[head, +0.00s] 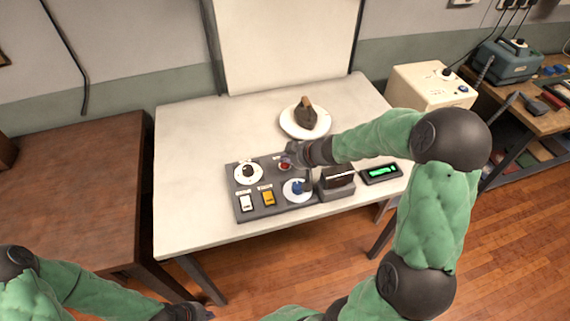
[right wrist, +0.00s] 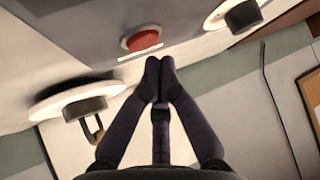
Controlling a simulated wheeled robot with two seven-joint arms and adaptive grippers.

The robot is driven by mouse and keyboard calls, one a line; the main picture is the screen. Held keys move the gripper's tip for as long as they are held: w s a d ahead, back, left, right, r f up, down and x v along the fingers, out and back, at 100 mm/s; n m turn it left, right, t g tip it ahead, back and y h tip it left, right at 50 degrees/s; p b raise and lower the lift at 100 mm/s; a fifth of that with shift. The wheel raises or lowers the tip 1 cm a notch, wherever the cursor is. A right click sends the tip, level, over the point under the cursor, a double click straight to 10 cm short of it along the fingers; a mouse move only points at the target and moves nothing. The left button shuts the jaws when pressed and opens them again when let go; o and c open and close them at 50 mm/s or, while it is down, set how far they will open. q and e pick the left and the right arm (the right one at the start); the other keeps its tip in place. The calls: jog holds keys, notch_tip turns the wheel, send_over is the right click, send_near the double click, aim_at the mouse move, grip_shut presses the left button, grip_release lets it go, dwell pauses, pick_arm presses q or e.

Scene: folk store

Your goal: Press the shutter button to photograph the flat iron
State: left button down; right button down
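The flat iron (head: 306,113), dark with a brown handle, stands on a white round plate (head: 287,124) on the table. A red button (head: 284,167) is on the back part of the grey control panel (head: 240,213). My right gripper (head: 290,154) is just over this part of the panel. In the right wrist view its fingers (right wrist: 158,66) are shut together and empty, their tips beside the red button (right wrist: 141,39) and seemingly apart from it. The iron appears at the left there (right wrist: 85,107). My left gripper (head: 190,312) is at the bottom edge, mostly cut off.
The table's left side is clear.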

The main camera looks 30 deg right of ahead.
aim_at(286, 166)
jog(key=shift+f, duration=0.15)
jog(key=shift+f, duration=0.25)
jog(key=shift+f, duration=0.45)
dwell(0.8)
jog(key=shift+r, duration=0.1)
jog(key=shift+r+p, duration=0.75)
jog(key=shift+p, duration=0.1)
notch_tip(286, 166, up, 5)
jog(key=p, duration=0.6)
jog(key=shift+r, duration=0.1)
dwell(0.4)
